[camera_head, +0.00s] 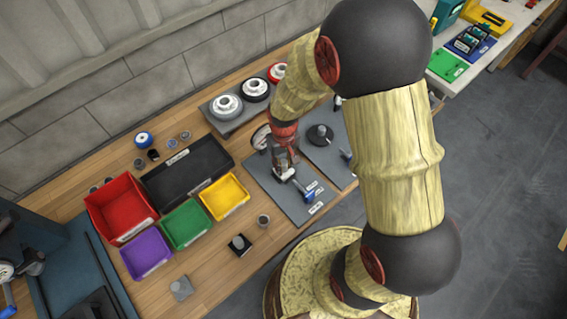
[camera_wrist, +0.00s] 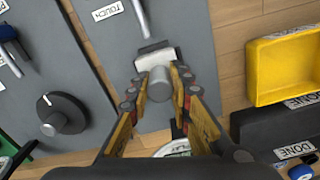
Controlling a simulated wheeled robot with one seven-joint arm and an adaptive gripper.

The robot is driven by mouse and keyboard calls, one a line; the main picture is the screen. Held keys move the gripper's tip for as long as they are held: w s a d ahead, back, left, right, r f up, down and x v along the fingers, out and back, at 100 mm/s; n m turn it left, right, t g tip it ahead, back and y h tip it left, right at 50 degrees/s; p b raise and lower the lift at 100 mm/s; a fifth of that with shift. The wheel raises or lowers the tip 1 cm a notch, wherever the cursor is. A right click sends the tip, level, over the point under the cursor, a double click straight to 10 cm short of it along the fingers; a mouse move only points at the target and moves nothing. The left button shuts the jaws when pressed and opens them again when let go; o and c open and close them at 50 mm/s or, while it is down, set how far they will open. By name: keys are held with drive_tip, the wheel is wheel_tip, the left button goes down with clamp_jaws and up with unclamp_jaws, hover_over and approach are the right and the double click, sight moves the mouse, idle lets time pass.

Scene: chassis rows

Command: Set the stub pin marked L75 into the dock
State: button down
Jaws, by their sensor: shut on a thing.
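My gripper (camera_head: 283,166) is low over a grey panel (camera_head: 262,176) on the wooden bench. In the wrist view my gripper (camera_wrist: 163,78) has its fingers closed on both sides of a short grey cylinder (camera_wrist: 160,86), a stub pin by its shape. No L75 mark can be read on it. A pale block (camera_wrist: 155,56) lies just beyond the cylinder; I cannot tell whether they touch. A metal rod (camera_wrist: 140,18) lies past the block, and a blue handle (camera_head: 309,194) shows there in the head view. I cannot tell which part is the dock.
A second grey panel (camera_head: 338,158) with a black knob (camera_head: 320,134) lies to the right. Left are yellow (camera_head: 224,196), green (camera_head: 186,224), purple (camera_head: 146,254) and red (camera_head: 120,208) bins and a black tray (camera_head: 188,170). Round parts on a rack (camera_head: 235,122) stand behind.

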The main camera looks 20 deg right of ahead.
drive_tip(key=shift+f, duration=0.6)
idle(1.0)
drive_tip(key=c, duration=1.6)
unclamp_jaws()
drive_tip(key=shift+c, duration=0.2)
drive_tip(key=shift+o, duration=0.5)
wheel_tip(320, 180, up, 12)
drive_tip(key=shift+f, duration=0.1)
drive_tip(key=s+r+t, duration=0.2)
drive_tip(key=s+r, duration=0.5)
drive_tip(key=r, duration=0.3)
drive_tip(key=s+r+t, duration=0.3)
drive_tip(key=s+r, duration=0.4)
drive_tip(key=r, duration=0.4)
drive_tip(key=shift+r+m+t, duration=0.15)
drive_tip(key=shift+m+t, duration=0.15)
